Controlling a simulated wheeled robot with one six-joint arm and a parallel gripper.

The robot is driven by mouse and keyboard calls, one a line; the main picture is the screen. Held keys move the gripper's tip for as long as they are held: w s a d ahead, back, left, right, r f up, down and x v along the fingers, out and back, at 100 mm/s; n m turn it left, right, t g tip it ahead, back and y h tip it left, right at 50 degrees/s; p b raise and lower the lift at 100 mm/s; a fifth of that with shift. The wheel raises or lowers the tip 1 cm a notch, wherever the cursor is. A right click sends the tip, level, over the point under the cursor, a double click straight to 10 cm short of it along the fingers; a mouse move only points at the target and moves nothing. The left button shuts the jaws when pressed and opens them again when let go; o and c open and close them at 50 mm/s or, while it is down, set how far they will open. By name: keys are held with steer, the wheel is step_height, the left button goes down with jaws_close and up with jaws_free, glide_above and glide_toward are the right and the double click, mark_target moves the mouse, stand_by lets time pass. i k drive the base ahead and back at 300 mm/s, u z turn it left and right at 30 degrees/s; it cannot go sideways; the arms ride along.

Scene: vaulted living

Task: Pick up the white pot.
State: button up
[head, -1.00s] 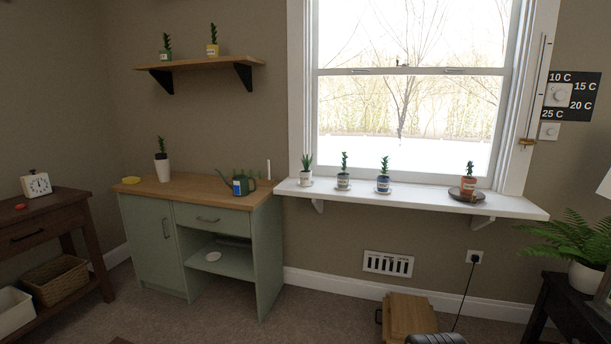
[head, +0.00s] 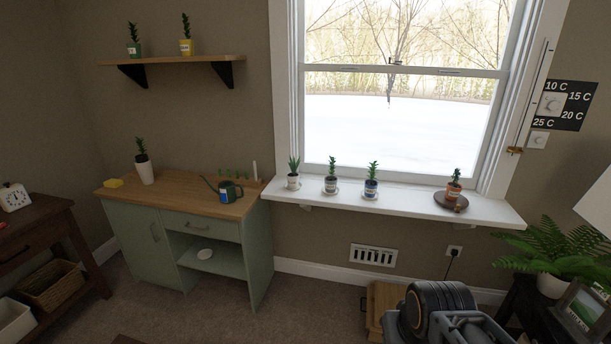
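A tall white pot (head: 145,173) with a green plant stands upright on the wooden top of the green cabinet (head: 190,203), at its left end. A smaller white pot (head: 293,183) with a spiky plant stands on the left end of the white windowsill (head: 410,204). To its right on the sill are a pot with a dark band (head: 331,185), a blue and white pot (head: 371,188) and a terracotta pot (head: 453,191) on a brown round base. Part of my arm shows at the bottom right. My gripper's fingers are not visible.
A wall shelf (head: 170,60) holds two potted plants. A wooden stool-like piece (head: 386,299) stands below the sill. A fern (head: 550,250) is at right. Carpet is open in front of the cabinet.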

mark_target(293, 177)
steer(key=u, duration=0.05)
steer(key=i, duration=1.5)
steer(key=u, duration=1.15)
steer(key=i, duration=1.2)
steer(key=u, duration=0.85)
